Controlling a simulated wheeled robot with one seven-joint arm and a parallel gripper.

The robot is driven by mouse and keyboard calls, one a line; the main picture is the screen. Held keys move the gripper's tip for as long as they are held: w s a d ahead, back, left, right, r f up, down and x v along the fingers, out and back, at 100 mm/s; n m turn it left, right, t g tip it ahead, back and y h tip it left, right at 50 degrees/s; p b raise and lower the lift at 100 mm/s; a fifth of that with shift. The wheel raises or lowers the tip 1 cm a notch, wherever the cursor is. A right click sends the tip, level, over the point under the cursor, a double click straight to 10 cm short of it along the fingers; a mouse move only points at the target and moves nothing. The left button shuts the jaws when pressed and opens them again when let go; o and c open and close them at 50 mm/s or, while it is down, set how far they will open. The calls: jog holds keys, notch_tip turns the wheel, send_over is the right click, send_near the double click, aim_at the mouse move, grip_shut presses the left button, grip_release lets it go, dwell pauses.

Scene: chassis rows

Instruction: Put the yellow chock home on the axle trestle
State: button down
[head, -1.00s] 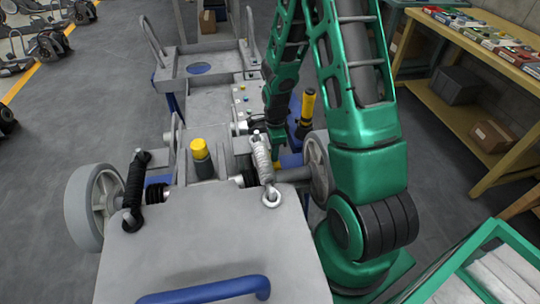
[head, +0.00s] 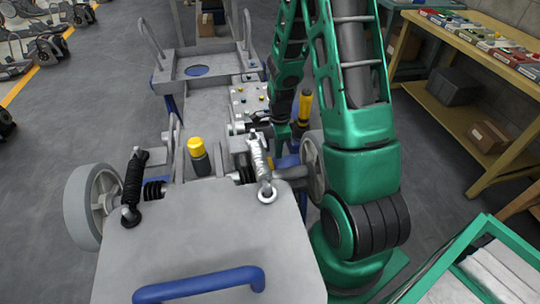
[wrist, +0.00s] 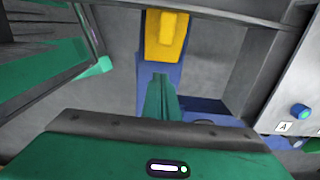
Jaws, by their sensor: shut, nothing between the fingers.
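The yellow chock (wrist: 167,35) shows at the top of the wrist view, with a notch or raised part in its middle. It sits on a blue surface, which looks like the axle trestle (wrist: 205,107). My gripper (wrist: 158,76) is shut and empty, its green fingertips just below the chock in the picture; a small gap seems to show. In the head view, blue of the trestle (head: 289,161) shows beside the right wheel. My gripper (head: 284,143) is partly hidden there, and I cannot make out the chock. Whether the chock is fully seated I cannot tell.
The grey chassis (head: 205,225) with a blue handle fills the foreground. A yellow-capped post (head: 196,147) and a yellow-handled tool (head: 304,107) stand near the arm. A panel with buttons (wrist: 300,112) is close on the right in the wrist view. A workbench (head: 480,60) stands at right.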

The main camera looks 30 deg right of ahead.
notch_tip(320, 180, up, 9)
jog(key=shift+f, duration=0.2)
